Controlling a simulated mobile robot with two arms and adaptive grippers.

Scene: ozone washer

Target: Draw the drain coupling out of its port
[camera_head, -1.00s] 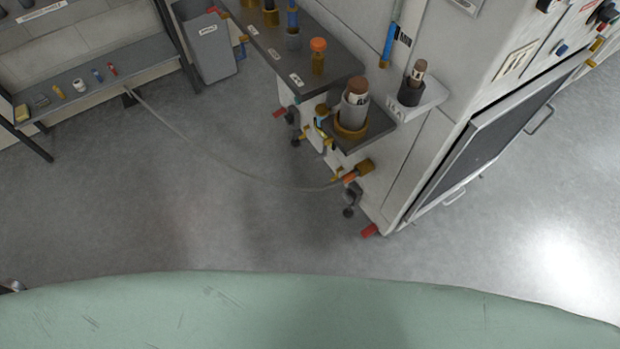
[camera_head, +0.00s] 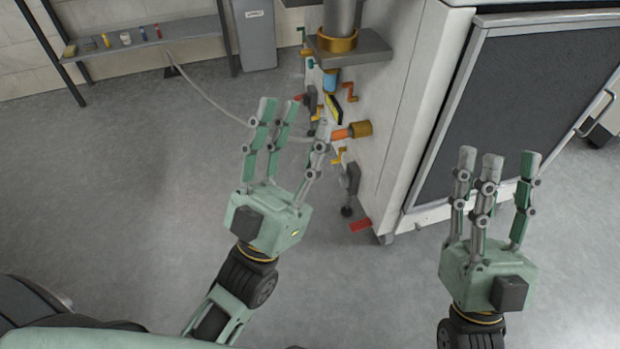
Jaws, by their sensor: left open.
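The drain coupling (camera_head: 341,133) is an orange piece on the side of the white washer cabinet. It sits in a brass port (camera_head: 360,129), with a pale hose (camera_head: 215,104) running from it to the left. My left gripper (camera_head: 292,119) is open, fingers pointing up the picture, just left of the coupling. One of its fingers overlaps the hose end beside the coupling, hiding part of it; I cannot tell whether they touch. My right gripper (camera_head: 497,162) is open and empty, in front of the cabinet's dark door, well right of the coupling.
Above the port a grey shelf (camera_head: 372,47) with a brass ring juts from the cabinet. Valve handles and fittings surround the port, with a red piece (camera_head: 361,225) low down. A bench (camera_head: 180,36) and grey bin (camera_head: 256,38) stand behind.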

